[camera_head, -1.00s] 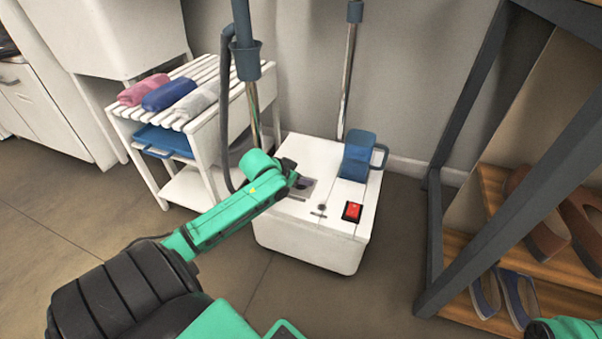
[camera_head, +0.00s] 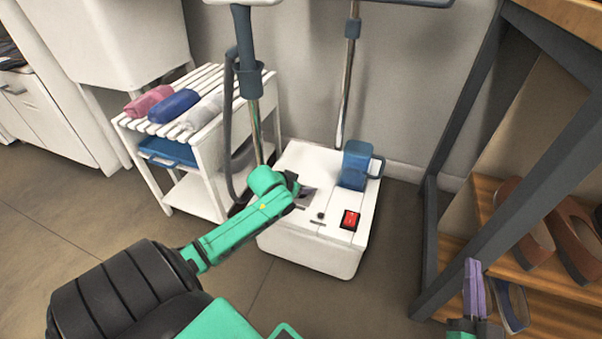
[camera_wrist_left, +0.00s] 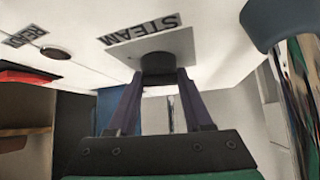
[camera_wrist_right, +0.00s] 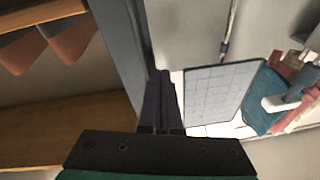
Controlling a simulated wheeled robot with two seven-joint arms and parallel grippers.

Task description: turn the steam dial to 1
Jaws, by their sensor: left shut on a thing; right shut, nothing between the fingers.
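The white steamer base (camera_head: 310,250) stands on the floor, with a grey plate (camera_head: 306,197) on its top. The dial's number setting cannot be read. My right gripper (camera_head: 473,264) is shut and empty, right of the steamer near the rack; its fingers (camera_wrist_right: 160,88) are together in the right wrist view.
A red switch (camera_head: 349,220) and a blue tank (camera_head: 356,165) are on the steamer base. Poles rise behind it. A white slatted shelf (camera_head: 196,135) with rolled towels stands left. A dark-framed shoe rack (camera_head: 430,235) stands right, close to my right gripper.

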